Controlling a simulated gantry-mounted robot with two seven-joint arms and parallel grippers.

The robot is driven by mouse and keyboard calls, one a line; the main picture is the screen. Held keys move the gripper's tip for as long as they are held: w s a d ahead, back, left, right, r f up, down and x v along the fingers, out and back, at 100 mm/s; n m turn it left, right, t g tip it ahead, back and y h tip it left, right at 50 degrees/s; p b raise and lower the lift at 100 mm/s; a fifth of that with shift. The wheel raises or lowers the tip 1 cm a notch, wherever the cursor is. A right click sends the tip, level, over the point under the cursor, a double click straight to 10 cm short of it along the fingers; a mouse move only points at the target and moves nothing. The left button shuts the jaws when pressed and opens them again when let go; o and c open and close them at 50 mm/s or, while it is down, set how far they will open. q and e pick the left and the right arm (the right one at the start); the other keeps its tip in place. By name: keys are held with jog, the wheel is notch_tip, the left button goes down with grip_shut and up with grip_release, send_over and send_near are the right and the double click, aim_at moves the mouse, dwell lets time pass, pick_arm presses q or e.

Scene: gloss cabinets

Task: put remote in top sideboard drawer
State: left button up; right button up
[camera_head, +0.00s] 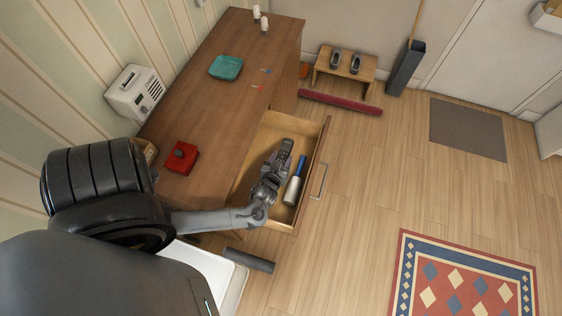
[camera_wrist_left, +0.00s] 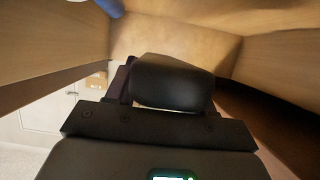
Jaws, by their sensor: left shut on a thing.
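The wooden sideboard (camera_head: 222,115) stands along the wall in the head view. Its top drawer (camera_head: 320,150) is pulled out. My left gripper (camera_head: 279,160) is over the open drawer, fingers within its outline, and is shut on the dark remote (camera_head: 286,147). In the left wrist view the remote (camera_wrist_left: 172,82) shows as a dark rounded block between the fingers, with wooden drawer walls around it. Whether the remote touches the drawer bottom cannot be told. My right gripper is not in view.
A lint roller (camera_head: 292,191) with a blue handle lies in the drawer beside my gripper. Floor right of the drawer is clear.

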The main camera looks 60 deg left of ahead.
pick_arm(q)
jog(key=shift+f, duration=0.8)
jog(key=shift+f+b, duration=0.45)
jog(key=shift+f, duration=0.15)
jog(key=o, duration=1.1)
jog(key=shift+c, duration=0.2)
